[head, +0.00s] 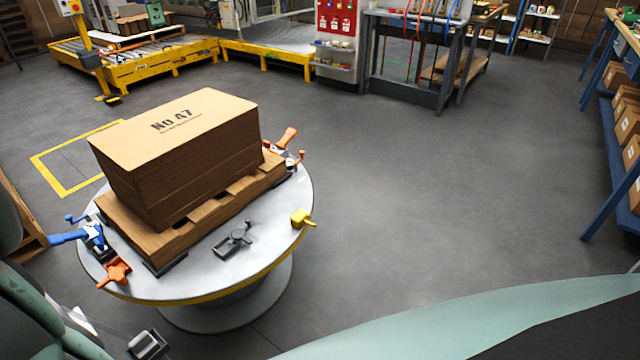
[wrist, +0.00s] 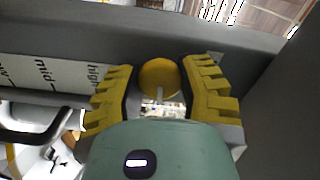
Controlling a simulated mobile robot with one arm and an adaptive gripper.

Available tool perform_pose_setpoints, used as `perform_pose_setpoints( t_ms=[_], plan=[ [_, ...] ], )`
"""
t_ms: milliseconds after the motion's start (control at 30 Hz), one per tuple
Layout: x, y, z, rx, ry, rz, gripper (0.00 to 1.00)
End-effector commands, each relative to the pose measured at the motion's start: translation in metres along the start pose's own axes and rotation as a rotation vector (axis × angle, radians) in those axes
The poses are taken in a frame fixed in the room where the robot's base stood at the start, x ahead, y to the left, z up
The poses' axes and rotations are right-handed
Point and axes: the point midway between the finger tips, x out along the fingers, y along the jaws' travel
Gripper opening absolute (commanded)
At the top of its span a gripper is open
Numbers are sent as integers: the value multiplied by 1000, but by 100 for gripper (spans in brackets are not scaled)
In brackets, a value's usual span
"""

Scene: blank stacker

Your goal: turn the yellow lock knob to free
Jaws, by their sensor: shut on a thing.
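The round yellow lock knob (wrist: 158,76) sits against a dark grey part in the wrist view, with a small pale mark on its lower edge pointing down in the picture. My gripper (wrist: 159,88) has its two ridged yellow fingers on either side of the knob, shut on it. The knob's base is partly hidden by my green gripper body. The wording for free or locked cannot be read. In the head view the knob and gripper cannot be made out with certainty.
A white label plate (wrist: 45,72) reading "mid" and "high" is left of the knob. A dark bent handle (wrist: 40,133) is below it. In the head view, a round table (head: 190,286) carries a pallet, cardboard stack (head: 180,150) and several clamps. Floor to the right is clear.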

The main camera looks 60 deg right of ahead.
Motion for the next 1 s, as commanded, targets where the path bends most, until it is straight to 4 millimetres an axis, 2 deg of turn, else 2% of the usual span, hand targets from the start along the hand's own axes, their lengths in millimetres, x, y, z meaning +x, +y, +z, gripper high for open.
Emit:
perform_pose_setpoints(
  t_ms=[300, 833, 867, 1000],
  plan=[
    [-1, 2, 2, 111, -6, 3, 2],
    [-1, 1, 2, 131, -6, 3, 2],
    [-1, 1, 2, 131, -6, 3, 43],
    [0, 1, 2, 129, -4, 2, 58]
  ],
)
